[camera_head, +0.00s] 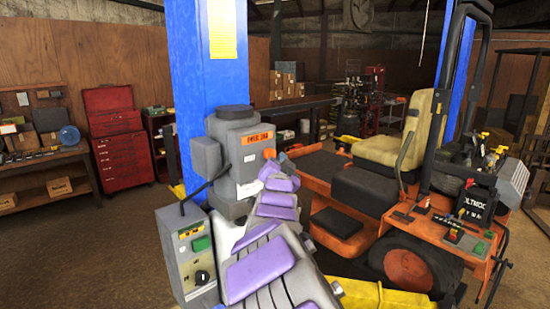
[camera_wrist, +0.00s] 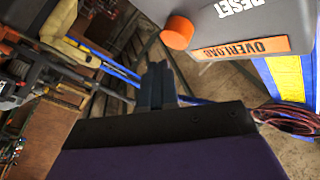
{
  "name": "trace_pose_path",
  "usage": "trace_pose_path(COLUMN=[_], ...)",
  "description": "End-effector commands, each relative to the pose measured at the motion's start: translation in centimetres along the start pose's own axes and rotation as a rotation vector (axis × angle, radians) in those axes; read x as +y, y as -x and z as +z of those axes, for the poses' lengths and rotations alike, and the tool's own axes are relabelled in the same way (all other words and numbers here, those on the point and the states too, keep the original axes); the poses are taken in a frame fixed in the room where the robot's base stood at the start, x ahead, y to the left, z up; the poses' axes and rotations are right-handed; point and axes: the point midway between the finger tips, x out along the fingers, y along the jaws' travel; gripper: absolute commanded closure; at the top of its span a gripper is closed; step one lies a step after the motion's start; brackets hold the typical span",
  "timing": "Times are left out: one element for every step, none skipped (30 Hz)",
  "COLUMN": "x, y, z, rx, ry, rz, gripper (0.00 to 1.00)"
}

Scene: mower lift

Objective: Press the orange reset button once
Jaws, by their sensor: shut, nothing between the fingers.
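The orange reset button (camera_head: 269,153) sticks out from the grey box (camera_head: 236,147) on the blue lift post. In the wrist view the round button (camera_wrist: 177,32) stands near a white RESET label, above and slightly right of my fingertips. My gripper (camera_wrist: 157,72) is shut and empty, its dark fingers together. A visible gap separates the fingertips from the button in the wrist picture; contact does not show. In the head view my gripper (camera_head: 283,158) is small, just right of the button, and partly hidden by my purple-padded arm.
An orange OVERLOAD label (camera_wrist: 249,47) is beside the button. The blue post (camera_head: 207,60) rises behind the box. An orange mower with a tan seat (camera_head: 390,138) stands close on the right. A grey control box (camera_head: 190,255) is at lower left.

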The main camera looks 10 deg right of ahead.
Motion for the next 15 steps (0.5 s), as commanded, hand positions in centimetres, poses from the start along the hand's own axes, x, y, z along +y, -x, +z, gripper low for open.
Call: trace_pose_path(x=[0.00,-0.01,-0.03,-0.05,-0.07,-0.10,-0.11,-0.12,-0.15,-0.17,-0.19,-0.20,-0.22,-0.24,-0.25], y=[-0.03,-0.05,-0.08,-0.10,-0.12,-0.14,-0.17,-0.18,-0.21,-0.23,-0.25,-0.28,-0.30,-0.33,-0.36], z=[0.01,0.02,0.03,0.05,0.05,0.07,0.08,0.10,0.12,0.14,0.15,0.17,0.20,0.21,0.24], rx=[0.000,0.000,0.000,-0.001,0.000,0.000,0.000,-0.001,-0.001,-0.001,-0.001,-0.001,-0.001,-0.001,-0.001], ry=[0.000,0.000,0.000,0.000,0.000,0.000,0.000,0.000,0.000,0.000,0.000,0.000,0.000,0.000,0.000], rz=[0.000,0.000,0.000,0.000,0.000,0.000,0.000,0.000,0.000,0.000,0.000,0.000,0.000,0.000,0.000], gripper=[1.00,1.00,1.00,1.00,1.00,1.00,1.00,1.00,1.00,1.00,1.00,1.00,1.00,1.00,1.00])
